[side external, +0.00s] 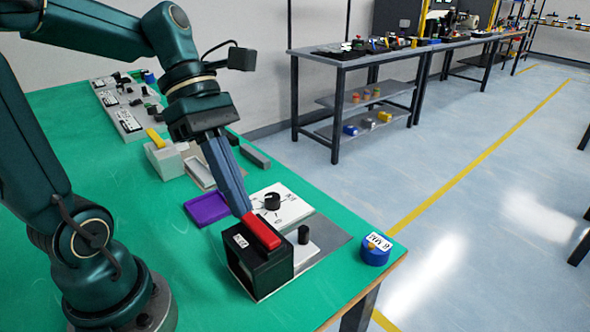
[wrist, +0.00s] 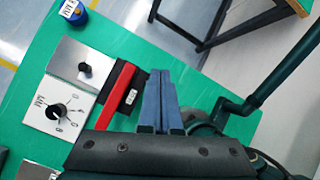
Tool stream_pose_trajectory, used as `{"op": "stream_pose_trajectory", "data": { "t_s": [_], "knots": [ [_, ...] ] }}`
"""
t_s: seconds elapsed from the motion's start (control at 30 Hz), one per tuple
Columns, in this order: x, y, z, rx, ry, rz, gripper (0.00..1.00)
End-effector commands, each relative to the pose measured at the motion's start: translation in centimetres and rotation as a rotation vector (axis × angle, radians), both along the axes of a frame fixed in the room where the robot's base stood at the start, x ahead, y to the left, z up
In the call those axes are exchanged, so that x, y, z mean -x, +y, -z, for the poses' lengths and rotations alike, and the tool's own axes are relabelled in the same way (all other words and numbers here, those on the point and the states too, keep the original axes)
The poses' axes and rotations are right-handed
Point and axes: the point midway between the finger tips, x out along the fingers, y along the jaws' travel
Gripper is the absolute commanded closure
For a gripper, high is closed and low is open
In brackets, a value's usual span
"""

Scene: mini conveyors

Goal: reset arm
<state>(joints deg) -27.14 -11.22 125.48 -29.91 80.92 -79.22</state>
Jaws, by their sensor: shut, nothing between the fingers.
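My gripper (side external: 244,211) is shut and empty, its blue-grey fingers together and pointing down. In the wrist view the gripper (wrist: 160,72) shows just right of the red bar (wrist: 118,92). I cannot tell whether the tips touch the bar or the box. The black box stands near the front of the green table (side external: 195,290).
Beside the box are a white dial panel (side external: 291,207) and a grey plate with a black knob (side external: 304,235). A blue round container (side external: 375,254) stands near the table's corner. A purple tray (side external: 207,208) lies behind.

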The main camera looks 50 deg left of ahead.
Motion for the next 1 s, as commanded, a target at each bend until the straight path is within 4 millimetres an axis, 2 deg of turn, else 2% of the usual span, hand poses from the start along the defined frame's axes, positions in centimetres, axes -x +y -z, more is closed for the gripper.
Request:
{"op": "stream_pose_trajectory", "data": {
  "t_s": [0.07, 0.2, 0.4, 0.5, 0.6, 0.7, 1.0],
  "knots": [
    [1.8, -1.0, 0.5, -0.137, -0.161, 0.257, 1.00],
    [3.6, -0.7, 1.6, -0.392, -0.469, 0.770, 1.00],
    [3.4, 1.0, 2.3, -0.719, -0.775, 1.426, 1.00],
    [2.8, 2.0, 2.5, -0.823, -0.821, 1.639, 1.00],
    [2.3, 2.5, 2.6, -0.872, -0.832, 1.775, 1.00],
    [2.0, 2.6, 2.5, -0.891, -0.845, 1.838, 1.00],
    [2.0, 2.6, 2.5, -0.890, -0.847, 1.852, 1.00]
  ]
}}
